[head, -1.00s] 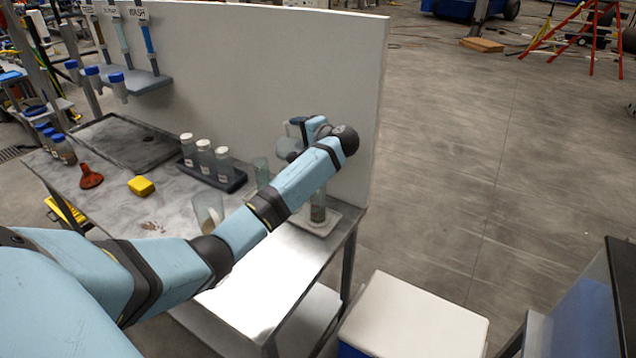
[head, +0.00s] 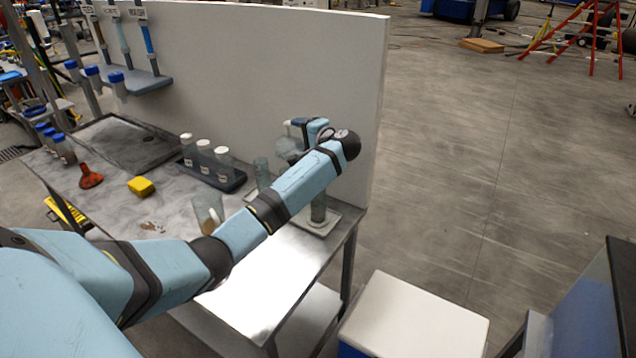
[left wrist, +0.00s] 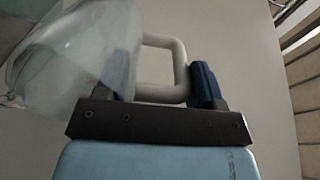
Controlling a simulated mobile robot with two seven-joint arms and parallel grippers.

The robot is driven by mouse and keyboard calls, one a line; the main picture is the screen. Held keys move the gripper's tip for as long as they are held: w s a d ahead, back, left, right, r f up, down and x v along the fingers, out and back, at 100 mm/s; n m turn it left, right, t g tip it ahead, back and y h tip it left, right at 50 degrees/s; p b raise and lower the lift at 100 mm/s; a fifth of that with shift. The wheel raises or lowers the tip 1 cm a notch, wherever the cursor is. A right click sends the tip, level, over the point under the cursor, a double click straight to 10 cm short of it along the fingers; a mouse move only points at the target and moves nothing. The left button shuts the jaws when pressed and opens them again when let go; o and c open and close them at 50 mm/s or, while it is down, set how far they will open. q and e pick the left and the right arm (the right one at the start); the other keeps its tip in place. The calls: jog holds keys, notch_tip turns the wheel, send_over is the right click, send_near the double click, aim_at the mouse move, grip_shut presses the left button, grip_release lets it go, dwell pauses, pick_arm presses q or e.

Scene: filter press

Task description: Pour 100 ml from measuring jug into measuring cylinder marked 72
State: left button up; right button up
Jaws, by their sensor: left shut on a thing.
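The measuring jug is clear and pale. In the head view the jug (head: 287,149) is high over the right end of the bench, partly behind my arm. My left gripper (head: 303,127) is shut on its handle. In the left wrist view, the jug (left wrist: 70,62) fills the upper left, and the white loop handle (left wrist: 181,65) passes between the blue fingers of the gripper (left wrist: 162,88). A measuring cylinder (head: 318,210) stands upright below, partly hidden by my arm. No mark is legible on it, and the liquid level in the jug is unclear. My right gripper is out of view.
The cylinder stands on a pale tray (head: 329,228) near the bench's right edge. Another clear vessel (head: 262,170) and a beaker (head: 207,212) stand to its left. A rack (head: 235,182) holds several white-capped bottles. A white panel (head: 270,75) rises behind.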

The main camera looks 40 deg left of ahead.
pick_arm(q)
jog(key=shift+s+d+f+y+b, duration=0.1)
jog(key=shift+d+f+y+b, duration=0.3)
jog(key=shift+d+y+b, duration=0.35)
dwell(1.0)
